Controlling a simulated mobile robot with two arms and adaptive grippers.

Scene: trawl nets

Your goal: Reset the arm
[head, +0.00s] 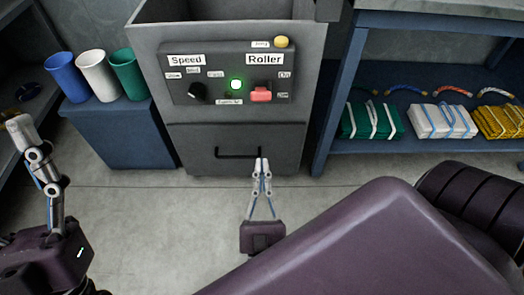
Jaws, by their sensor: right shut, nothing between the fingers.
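My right gripper (262,163) is in the lower middle of the head view. Its fingers are together with nothing between them. The fingertips overlap the black drawer handle (238,154) in the picture; I cannot tell whether they touch it. My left gripper (20,124) is at the left edge, pointing up, seen from the side; whether its fingers are open or shut does not show. The grey machine cabinet (290,140) stands ahead. Its control panel has a black Speed knob (198,91), a lit green light (236,85), a red Roller switch (261,94) and a yellow button (281,42).
A blue box (125,140) at left carries blue, white and green cups (97,76). A blue shelf (335,120) at right holds green, white and yellow folded net bundles (443,121). Bare concrete floor (150,215) lies between my arms.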

